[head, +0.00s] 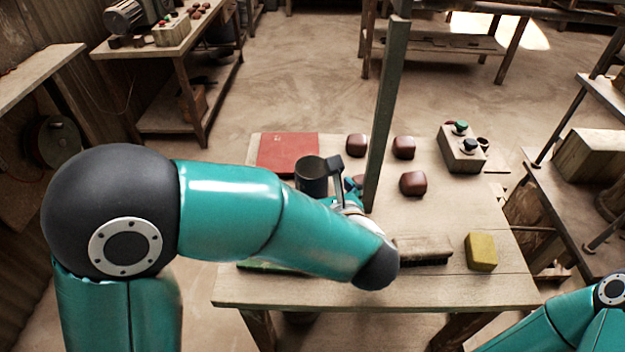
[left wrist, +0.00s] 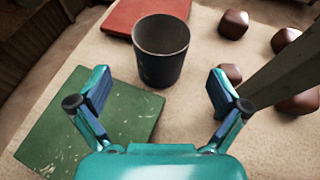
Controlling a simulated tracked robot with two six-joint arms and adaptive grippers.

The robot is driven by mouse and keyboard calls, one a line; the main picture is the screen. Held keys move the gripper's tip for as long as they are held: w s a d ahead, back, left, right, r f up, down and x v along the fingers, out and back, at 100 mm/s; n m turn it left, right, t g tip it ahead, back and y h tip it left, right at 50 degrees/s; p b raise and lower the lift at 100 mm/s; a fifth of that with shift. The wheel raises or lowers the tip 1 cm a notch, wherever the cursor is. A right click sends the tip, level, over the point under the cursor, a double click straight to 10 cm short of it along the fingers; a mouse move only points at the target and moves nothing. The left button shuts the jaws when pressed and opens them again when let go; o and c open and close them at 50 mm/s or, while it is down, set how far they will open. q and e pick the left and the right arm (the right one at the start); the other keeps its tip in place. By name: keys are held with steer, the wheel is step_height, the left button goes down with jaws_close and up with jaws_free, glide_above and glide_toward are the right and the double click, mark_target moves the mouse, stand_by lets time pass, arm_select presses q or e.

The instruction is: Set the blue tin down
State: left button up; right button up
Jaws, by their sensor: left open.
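The tin (head: 311,181) is a dark, open-topped cup, more grey than blue in this light. It is upright on the wooden table; in the left wrist view the tin (left wrist: 160,48) stands between the red tile and the green tile. My left gripper (head: 342,187) is partly hidden behind my own arm in the head view. In the left wrist view my left gripper (left wrist: 160,90) is open, its fingers spread to either side, with the tin just beyond them and nothing held. My right gripper is out of view; only part of that arm shows.
A green post (head: 387,110) rises close right of the left gripper. The red tile (head: 285,150) and green tile (left wrist: 85,125) flank the tin. Several brown blocks (head: 413,183), a brush (head: 422,250), a yellow block (head: 480,252) and a button box (head: 461,153) occupy the table (head: 440,290).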

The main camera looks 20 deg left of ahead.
mark_target(317, 180)
arm_select(q)
steer(key=shift+x, duration=1.15)
steer(key=x, duration=0.1)
steer(key=p+x, duration=0.1)
steer(key=x, duration=0.2)
steer(key=shift+w+r+p, duration=0.1)
steer(key=shift+r+p, duration=0.2)
steer(key=shift+p, duration=0.1)
steer(key=shift+w+a+f, duration=0.3)
steer(key=shift+w+a, duration=0.05)
steer(key=shift+w, duration=0.15)
steer(key=c, duration=1.2)
